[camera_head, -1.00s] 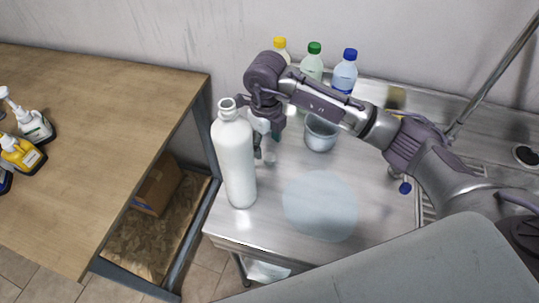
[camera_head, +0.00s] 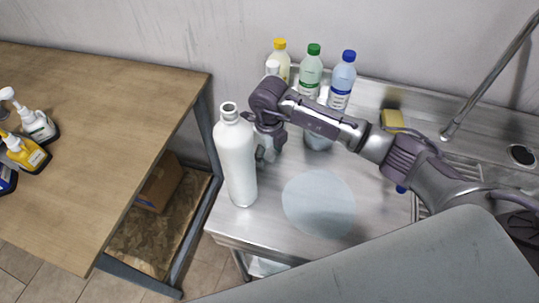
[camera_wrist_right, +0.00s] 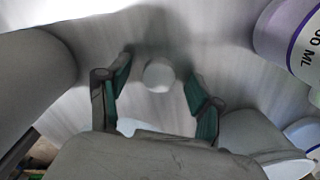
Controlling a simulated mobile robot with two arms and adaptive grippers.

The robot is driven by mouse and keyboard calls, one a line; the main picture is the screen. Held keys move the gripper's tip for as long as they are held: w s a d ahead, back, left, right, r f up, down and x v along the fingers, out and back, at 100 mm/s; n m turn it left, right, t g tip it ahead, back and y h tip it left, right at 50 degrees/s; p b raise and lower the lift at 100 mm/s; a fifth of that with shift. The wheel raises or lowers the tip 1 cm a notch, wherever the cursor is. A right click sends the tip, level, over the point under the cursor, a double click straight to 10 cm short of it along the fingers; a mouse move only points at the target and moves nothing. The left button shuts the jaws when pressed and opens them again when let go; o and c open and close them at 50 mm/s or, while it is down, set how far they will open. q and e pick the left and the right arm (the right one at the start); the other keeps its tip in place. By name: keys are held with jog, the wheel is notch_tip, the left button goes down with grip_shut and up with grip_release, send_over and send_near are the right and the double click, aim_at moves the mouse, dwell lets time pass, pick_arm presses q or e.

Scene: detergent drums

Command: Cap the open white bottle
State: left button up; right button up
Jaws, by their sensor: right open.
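The white bottle (camera_head: 237,165) stands upright near the left edge of the steel counter, its mouth open at the top. It also shows as a large pale shape at the left of the wrist view (camera_wrist_right: 35,75). My right gripper (camera_head: 265,158) is low, close on the right of the bottle and partly hidden by its own arm. In the wrist view its two fingers (camera_wrist_right: 157,95) are apart. A small round white piece (camera_wrist_right: 159,75), which looks like a cap, sits on the counter between and just beyond the fingertips, not gripped. My left gripper is not in view.
Bottles with yellow, green (camera_head: 310,75) and blue (camera_head: 343,80) caps stand at the back. A metal cup (camera_head: 318,138) is partly behind my arm. A yellow sponge (camera_head: 391,118) lies near the sink. A pale disc (camera_head: 318,204) marks clear counter in front. A wooden table (camera_head: 95,150) stands left.

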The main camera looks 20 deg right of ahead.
aim_at(271, 156)
jog(key=c, duration=0.8)
jog(key=shift+o, duration=0.2)
jog(key=shift+r, duration=0.15)
jog(key=shift+r, duration=0.2)
jog(key=r+b, duration=0.1)
jog(key=r, duration=0.2)
jog(key=shift+s+d+r+b, duration=0.2)
jog(key=shift+r+b, duration=0.1)
jog(key=shift+b, duration=0.1)
jog(key=s+d+r+b, duration=0.2)
jog(key=s+d+r, duration=0.4)
jog(key=s, duration=0.3)
jog(key=shift+s+r, duration=0.2)
jog(key=shift+r, duration=0.2)
